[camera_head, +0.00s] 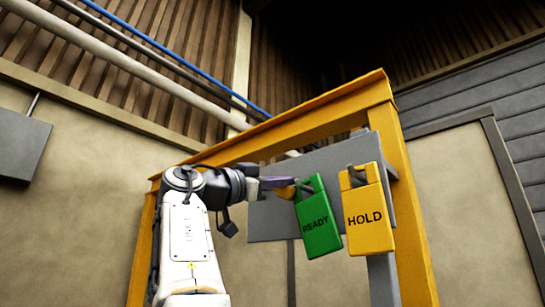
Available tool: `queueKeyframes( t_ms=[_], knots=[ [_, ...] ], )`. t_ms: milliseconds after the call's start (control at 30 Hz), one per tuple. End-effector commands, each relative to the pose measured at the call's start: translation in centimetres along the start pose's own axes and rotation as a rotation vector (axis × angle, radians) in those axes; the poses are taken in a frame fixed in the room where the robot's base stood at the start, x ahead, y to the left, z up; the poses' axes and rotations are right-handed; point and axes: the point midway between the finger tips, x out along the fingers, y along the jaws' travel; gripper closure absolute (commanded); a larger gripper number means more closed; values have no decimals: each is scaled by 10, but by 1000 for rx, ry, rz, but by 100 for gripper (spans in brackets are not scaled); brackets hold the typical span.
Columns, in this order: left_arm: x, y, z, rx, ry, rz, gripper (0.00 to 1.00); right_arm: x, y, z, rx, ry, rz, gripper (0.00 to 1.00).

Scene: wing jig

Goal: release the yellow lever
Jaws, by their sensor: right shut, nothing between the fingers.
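A yellow tag marked HOLD (368,212) hangs from a dark peg on a grey panel (268,222). A green tag marked READY (317,222) hangs tilted to its left, from another dark peg. My right gripper (284,186) is shut and holds nothing. Its tips are just left of the green tag's top; I cannot tell whether they touch it. A small orange-yellow piece (285,192) shows at the fingertips; I cannot tell whether it is the yellow lever. No other lever shows clearly. My left gripper is out of view.
A yellow frame (412,215) surrounds the grey panel, with a beam (290,125) above my right arm and posts at both sides. A grey box (22,145) is on the far left wall. Pipes run high along the wall.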

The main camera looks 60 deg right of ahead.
Motion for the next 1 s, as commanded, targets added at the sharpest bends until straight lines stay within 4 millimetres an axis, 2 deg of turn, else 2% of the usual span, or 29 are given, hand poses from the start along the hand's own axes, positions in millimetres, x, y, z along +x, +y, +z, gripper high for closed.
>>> queueKeyframes(
  t_ms=[267, 567, 1000],
  knots=[
    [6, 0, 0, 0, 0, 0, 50, -5, 0, 9, 77, -2, 22, 100],
    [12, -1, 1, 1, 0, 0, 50, -7, 2, 16, 70, -1, 22, 100],
    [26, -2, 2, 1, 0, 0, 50, -13, 2, 37, 70, 0, 24, 100]
  ],
)
